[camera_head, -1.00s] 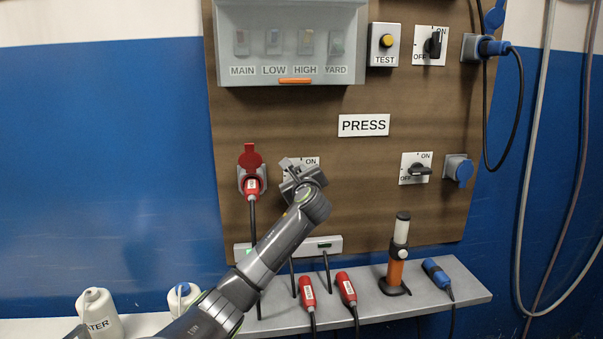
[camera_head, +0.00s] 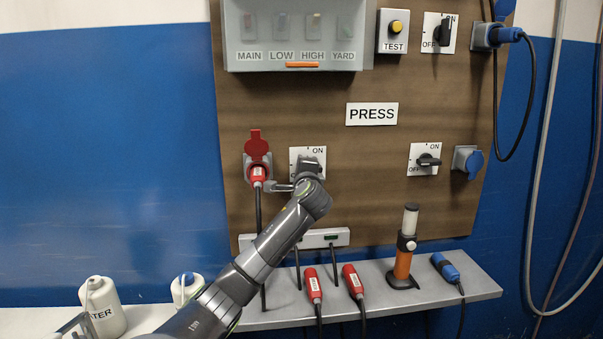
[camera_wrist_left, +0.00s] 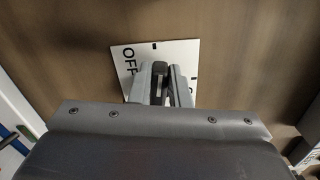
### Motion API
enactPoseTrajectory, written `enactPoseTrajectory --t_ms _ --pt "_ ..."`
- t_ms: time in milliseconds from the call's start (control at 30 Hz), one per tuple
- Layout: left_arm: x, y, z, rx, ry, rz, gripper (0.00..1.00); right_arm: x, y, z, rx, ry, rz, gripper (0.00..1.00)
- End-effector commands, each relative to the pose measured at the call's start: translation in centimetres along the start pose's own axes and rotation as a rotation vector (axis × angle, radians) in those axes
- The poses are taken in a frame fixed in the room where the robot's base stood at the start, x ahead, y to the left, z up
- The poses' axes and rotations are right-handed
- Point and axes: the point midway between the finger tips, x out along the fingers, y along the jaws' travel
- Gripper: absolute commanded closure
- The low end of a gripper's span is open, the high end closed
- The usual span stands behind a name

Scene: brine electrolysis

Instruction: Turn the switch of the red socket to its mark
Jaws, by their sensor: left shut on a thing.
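The red socket (camera_head: 257,147) is on the brown board, its lid up and a red plug (camera_head: 258,175) in it. Just to its right is its switch, on a white plate (camera_head: 319,151) reading ON at the top right. My left gripper (camera_head: 308,163) is at this plate and covers most of it. In the left wrist view the gripper (camera_wrist_left: 162,82) is shut on the dark switch knob (camera_wrist_left: 160,68). OFF and small black marks show on the plate (camera_wrist_left: 190,50) there; the knob's exact angle against the marks is hard to tell. My right gripper is not in view.
A second ON/OFF switch (camera_head: 428,160) and a blue socket (camera_head: 467,160) are to the right. A grey shelf (camera_head: 345,300) below bears two red plugs, a lamp-like stand (camera_head: 404,255) and a blue plug (camera_head: 446,268). White bottles (camera_head: 102,308) stand at the lower left.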

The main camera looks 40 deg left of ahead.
Motion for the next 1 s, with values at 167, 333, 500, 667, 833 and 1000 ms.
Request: enactPoseTrajectory --t_ms 167,333,500,667,833,1000 --pt "0.0 0.67 -0.07 -0.096 0.0 0.005 1.0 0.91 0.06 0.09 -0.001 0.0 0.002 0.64" --pt "0.0 0.76 -0.08 -0.155 -0.001 0.005 1.0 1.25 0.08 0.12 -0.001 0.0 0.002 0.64" --pt "0.01 0.78 -0.08 -0.183 -0.001 0.006 1.0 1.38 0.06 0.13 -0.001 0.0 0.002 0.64" --pt "0.01 0.78 -0.08 -0.189 -0.001 0.006 1.0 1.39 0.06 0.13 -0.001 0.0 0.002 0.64" --pt "0.0 0.79 -0.09 -0.19 -0.001 0.007 1.0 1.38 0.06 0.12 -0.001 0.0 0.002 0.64" --pt "0.0 0.8 -0.1 -0.189 0.0 0.007 0.74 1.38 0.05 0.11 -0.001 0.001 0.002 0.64"
